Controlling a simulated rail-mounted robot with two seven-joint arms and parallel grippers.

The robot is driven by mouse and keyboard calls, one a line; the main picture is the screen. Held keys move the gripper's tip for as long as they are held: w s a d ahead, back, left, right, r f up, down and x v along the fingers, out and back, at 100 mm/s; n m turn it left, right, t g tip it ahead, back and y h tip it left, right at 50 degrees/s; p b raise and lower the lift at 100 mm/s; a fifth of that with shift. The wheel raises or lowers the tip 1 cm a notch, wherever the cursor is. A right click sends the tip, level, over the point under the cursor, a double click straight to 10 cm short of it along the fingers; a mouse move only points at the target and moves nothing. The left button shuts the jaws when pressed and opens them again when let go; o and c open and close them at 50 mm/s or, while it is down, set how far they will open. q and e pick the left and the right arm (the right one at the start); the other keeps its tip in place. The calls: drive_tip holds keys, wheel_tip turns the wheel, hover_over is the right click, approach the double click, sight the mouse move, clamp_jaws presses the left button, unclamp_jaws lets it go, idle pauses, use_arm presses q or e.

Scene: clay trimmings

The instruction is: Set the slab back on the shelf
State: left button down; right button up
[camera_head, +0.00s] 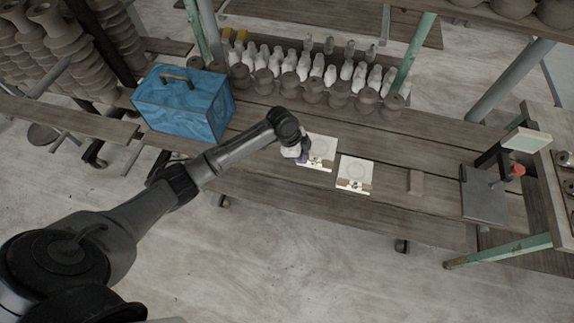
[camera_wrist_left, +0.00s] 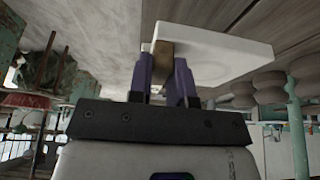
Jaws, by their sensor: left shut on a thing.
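My left gripper (camera_head: 303,156) is at the near left edge of a pale square slab (camera_head: 322,147) over the plank shelf (camera_head: 280,188). In the left wrist view, its two purple fingers (camera_wrist_left: 164,72) are shut on a small brown piece (camera_wrist_left: 163,50) at the edge of the white slab (camera_wrist_left: 222,52). I cannot tell whether the slab touches the planks. A second pale slab (camera_head: 355,172) with a faint round mark lies on the shelf just to the right. My right gripper is not in view.
A blue toolbox (camera_head: 183,103) stands left of the slabs. Rows of white and brown pots (camera_head: 318,72) stand behind. A small brown block (camera_head: 416,182) and a dark stand (camera_head: 484,190) with a red knob are to the right. Bare planks lie between the block and stand.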

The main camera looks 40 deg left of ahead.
use_arm(q)
drive_tip(key=s+a+f, duration=0.1)
drive_tip(key=a, duration=0.1)
drive_tip(key=s+a+f, duration=0.1)
drive_tip(key=s+f, duration=0.1)
drive_tip(key=shift+s+a+f, duration=0.1)
drive_tip(key=shift+s+a, duration=0.2)
drive_tip(key=shift+a, duration=0.1)
drive_tip(key=shift+f, duration=1.9)
drive_tip(key=shift+f, duration=0.1)
drive_tip(key=c, duration=1.1)
unclamp_jaws()
drive_tip(key=shift+o, duration=0.2)
